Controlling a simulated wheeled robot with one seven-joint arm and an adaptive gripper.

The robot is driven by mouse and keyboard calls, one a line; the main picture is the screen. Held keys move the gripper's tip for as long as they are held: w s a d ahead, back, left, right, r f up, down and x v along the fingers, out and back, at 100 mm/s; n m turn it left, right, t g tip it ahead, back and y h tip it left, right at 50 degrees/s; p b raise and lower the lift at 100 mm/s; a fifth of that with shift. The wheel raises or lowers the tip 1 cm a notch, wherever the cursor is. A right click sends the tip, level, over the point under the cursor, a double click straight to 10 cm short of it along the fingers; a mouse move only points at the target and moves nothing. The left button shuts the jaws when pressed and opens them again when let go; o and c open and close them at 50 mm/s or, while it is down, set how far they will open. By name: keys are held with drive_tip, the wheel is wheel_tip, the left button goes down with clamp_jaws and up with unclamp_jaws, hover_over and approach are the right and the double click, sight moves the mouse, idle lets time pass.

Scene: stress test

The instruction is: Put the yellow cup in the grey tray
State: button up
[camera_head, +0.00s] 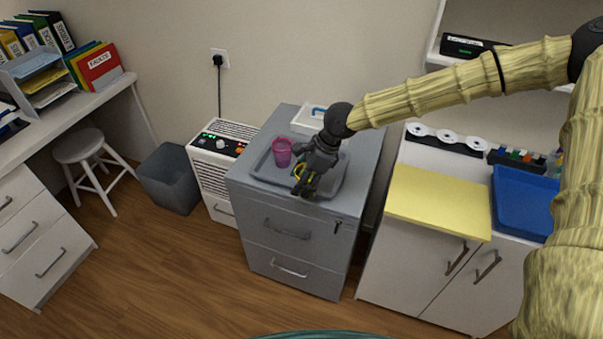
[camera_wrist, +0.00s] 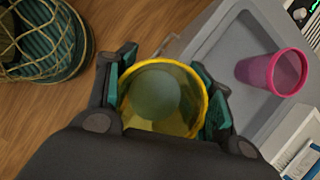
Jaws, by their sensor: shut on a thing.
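The yellow cup (camera_wrist: 150,95) is between the two fingers of my gripper (camera_wrist: 168,98), which is shut on it. In the wrist view I look into its open mouth and round yellow rim. In the head view only a little of the yellow cup (camera_head: 298,171) shows beside my dark gripper (camera_head: 302,186). The grey tray (camera_head: 268,174) lies on top of the grey drawer cabinet, and my gripper is over its front right part. The tray also shows in the wrist view (camera_wrist: 222,55), up and right of the cup. I cannot tell whether the cup touches the tray.
A pink cup (camera_head: 282,152) stands in the tray, left of my gripper. A white box (camera_head: 309,119) sits behind the tray on the grey cabinet (camera_head: 290,235). To the right, a white cabinet holds a yellow board (camera_head: 438,200) and a blue tray (camera_head: 523,205).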

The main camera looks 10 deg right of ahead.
drive_tip(key=m, duration=0.1)
drive_tip(key=m+t+b, duration=0.1)
drive_tip(key=w+a+m+b, duration=0.1)
drive_tip(key=m, duration=0.1)
drive_tip(key=shift+f+t+h, duration=0.2)
drive_tip(key=shift+t+h, duration=0.1)
drive_tip(key=shift+h, duration=0.1)
drive_tip(key=w+d+m+h+b, duration=0.1)
drive_tip(key=w+d+m, duration=0.2)
drive_tip(key=m, duration=0.1)
drive_tip(key=w+d+f+m+t+h+b, duration=0.1)
drive_tip(key=w+d+m, duration=0.2)
drive_tip(key=w+m, duration=0.1)
drive_tip(key=w+d+m+t+h+b, duration=0.1)
drive_tip(key=w+d+m+h, duration=0.1)
drive_tip(key=w+d+m, duration=0.1)
drive_tip(key=shift+w+f+m, duration=0.2)
drive_tip(key=shift+w+m, duration=0.3)
drive_tip(key=shift+w, duration=0.1)
drive_tip(key=shift+w+d+f, duration=0.15)
drive_tip(key=shift+f, duration=0.8)
drive_tip(key=shift+w+d+f, duration=0.1)
drive_tip(key=shift+d+f, duration=0.05)
drive_tip(key=shift+f, duration=0.75)
drive_tip(key=shift+f, duration=0.1)
drive_tip(key=o, duration=1.1)
drive_tip(key=shift+o, duration=0.3)
